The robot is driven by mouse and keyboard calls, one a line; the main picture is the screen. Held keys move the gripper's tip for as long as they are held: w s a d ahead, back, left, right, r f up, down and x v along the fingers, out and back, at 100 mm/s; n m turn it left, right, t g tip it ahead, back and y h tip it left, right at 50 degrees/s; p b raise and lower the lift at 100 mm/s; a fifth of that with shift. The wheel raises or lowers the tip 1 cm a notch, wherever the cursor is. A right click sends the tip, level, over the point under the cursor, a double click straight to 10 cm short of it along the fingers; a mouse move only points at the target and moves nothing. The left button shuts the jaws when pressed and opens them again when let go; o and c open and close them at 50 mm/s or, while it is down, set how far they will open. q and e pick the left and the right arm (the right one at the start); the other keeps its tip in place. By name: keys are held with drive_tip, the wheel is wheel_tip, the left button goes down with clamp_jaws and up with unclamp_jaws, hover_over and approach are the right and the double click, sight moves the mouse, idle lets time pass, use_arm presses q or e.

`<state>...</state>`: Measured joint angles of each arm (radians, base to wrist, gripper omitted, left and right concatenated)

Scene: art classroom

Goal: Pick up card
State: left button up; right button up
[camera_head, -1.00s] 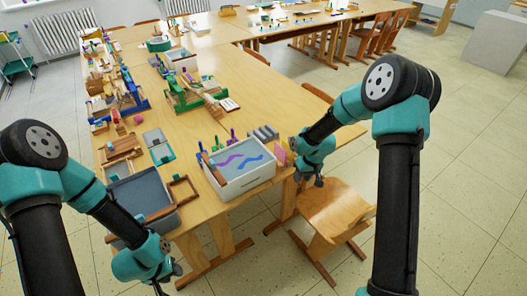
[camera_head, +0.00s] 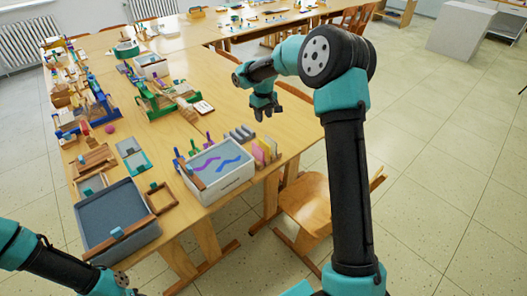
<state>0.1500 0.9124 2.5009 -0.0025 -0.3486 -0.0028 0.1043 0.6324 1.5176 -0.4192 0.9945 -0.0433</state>
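A pink card (camera_head: 259,154) stands upright near the table's front right edge, beside the white box. Yellowish upright pieces (camera_head: 270,147), perhaps more cards, stand close behind it to the right; they are too small to make out well. My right gripper (camera_head: 265,115) hangs pointing down over the table, above and behind the cards. Its fingers look apart and nothing shows between them. My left gripper (camera_head: 128,290) is at the bottom edge, below the grey tray. It is partly cut off, so its fingers cannot be judged.
A white box (camera_head: 222,188) with purple and blue wavy strips stands left of the cards, and a grey slotted rack (camera_head: 239,134) behind it. A grey tray (camera_head: 116,218) sits at the front left. A wooden chair (camera_head: 306,202) stands by the front right edge. Bare tabletop (camera_head: 225,85) lies beyond.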

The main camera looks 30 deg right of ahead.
sight(264, 143)
wheel_tip(264, 143, down, 11)
drive_tip(key=shift+f, duration=0.2)
idle(0.4)
drive_tip(key=shift+s+f, duration=0.15)
drive_tip(key=shift+f, duration=1.15)
drive_tip(key=shift+s+f, duration=0.1)
drive_tip(key=shift+f, duration=1.2)
clamp_jaws()
